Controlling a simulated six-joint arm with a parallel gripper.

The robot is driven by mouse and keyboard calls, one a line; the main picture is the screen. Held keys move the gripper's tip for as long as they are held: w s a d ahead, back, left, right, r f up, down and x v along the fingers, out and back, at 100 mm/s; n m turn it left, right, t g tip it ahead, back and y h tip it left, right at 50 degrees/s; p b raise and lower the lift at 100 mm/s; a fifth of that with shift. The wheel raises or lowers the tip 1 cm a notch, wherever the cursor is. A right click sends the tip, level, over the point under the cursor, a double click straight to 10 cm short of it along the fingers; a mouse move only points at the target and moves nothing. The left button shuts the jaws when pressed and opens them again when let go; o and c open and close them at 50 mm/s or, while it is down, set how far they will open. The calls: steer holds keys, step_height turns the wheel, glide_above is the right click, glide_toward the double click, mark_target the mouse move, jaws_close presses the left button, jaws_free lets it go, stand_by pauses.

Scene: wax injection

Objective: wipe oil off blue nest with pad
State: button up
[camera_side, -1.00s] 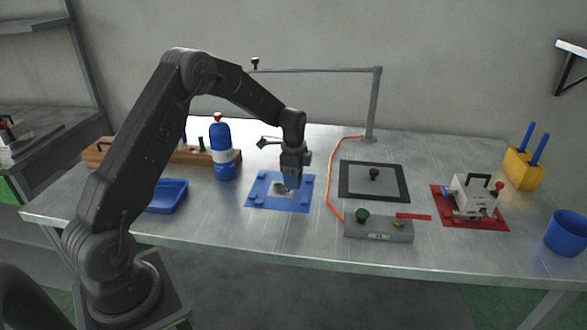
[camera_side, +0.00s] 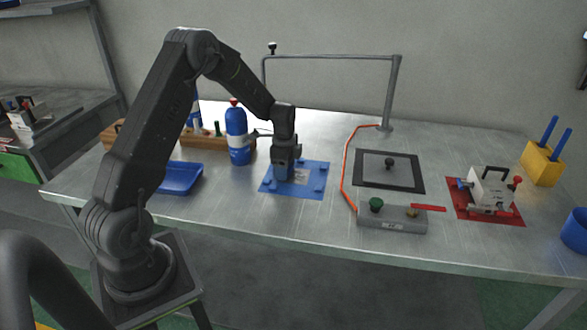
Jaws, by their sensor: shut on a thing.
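The blue nest (camera_side: 310,190) is a flat blue plate with small raised blocks at its corners and a pale grey patch in the middle. It lies on the metal table. My gripper (camera_side: 285,171) points down over its left-centre part. It is shut on a small blue thing, likely the pad (camera_side: 284,174), low at the nest. I cannot tell whether the pad touches the surface. The gripper and pad hide part of the nest's middle, and oil cannot be made out.
A blue bottle (camera_side: 237,138) with a red cap stands left of the nest, near a blue tray (camera_side: 180,180). An orange hose (camera_side: 346,175) and a grey box (camera_side: 392,222) lie to the right. A dark-framed plate (camera_side: 405,170) and red mat (camera_side: 480,217) are farther right.

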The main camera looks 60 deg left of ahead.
mark_target(308, 178)
steer(key=shift+w+d, duration=2.45)
steer(key=shift+s+d, duration=0.1)
steer(key=shift+s, duration=0.1)
steer(key=shift+s+a, duration=2.45)
steer(key=shift+a, duration=0.1)
steer(key=shift+w+d, duration=2.5)
steer(key=shift+w+d+r, duration=0.1)
steer(key=shift+r, duration=0.05)
step_height(308, 178, up, 8)
